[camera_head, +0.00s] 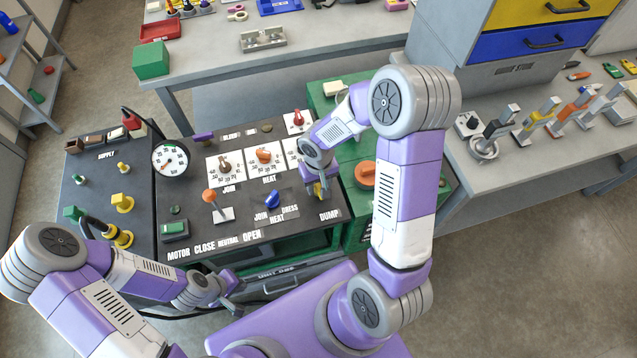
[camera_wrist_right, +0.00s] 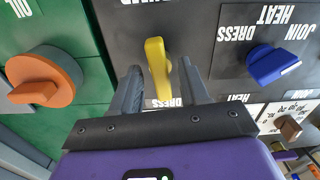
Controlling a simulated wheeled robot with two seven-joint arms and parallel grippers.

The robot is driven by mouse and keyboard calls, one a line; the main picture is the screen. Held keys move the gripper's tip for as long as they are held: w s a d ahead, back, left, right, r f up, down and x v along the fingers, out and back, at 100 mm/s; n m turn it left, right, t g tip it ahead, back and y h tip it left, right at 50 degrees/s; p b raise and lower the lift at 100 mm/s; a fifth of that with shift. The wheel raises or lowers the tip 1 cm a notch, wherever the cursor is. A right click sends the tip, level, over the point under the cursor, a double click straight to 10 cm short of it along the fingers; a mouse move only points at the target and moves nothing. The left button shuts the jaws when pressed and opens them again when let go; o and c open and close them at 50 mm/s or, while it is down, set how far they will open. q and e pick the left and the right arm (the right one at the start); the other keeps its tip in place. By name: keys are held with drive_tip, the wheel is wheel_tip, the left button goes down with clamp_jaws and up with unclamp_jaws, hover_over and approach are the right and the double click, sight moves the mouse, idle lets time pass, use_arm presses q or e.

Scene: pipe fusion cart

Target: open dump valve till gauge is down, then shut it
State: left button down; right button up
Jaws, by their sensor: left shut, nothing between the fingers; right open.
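The dump valve's yellow lever (camera_wrist_right: 156,60) stands above the DUMP label on the dark panel. In the right wrist view it lies between the two fingers of my right gripper (camera_wrist_right: 159,72), which is open with gaps on both sides. In the head view my right gripper (camera_head: 319,182) comes down over the valve and hides most of it. The round white pressure gauge (camera_head: 170,159) is at the panel's upper left; its needle is too small to read surely. My left gripper (camera_head: 232,287) is shut and empty, low in front of the panel's front edge.
A blue selector knob (camera_head: 272,199) sits left of the dump valve, and an orange-handled lever (camera_head: 211,198) stands further left. An orange knob (camera_head: 366,174) is on the green unit at right. White dials (camera_head: 225,164) lie behind.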

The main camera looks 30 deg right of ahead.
drive_tip(key=shift+c, duration=0.3)
clamp_jaws()
drive_tip(key=n, duration=0.4)
drive_tip(key=n+p, duration=0.1)
drive_tip(key=n, duration=0.3)
drive_tip(key=n+p, duration=0.1)
drive_tip(key=n, duration=0.4)
drive_tip(key=shift+r, duration=0.1)
drive_tip(key=shift+n+p, duration=0.75)
drive_tip(key=shift+n, duration=1.05)
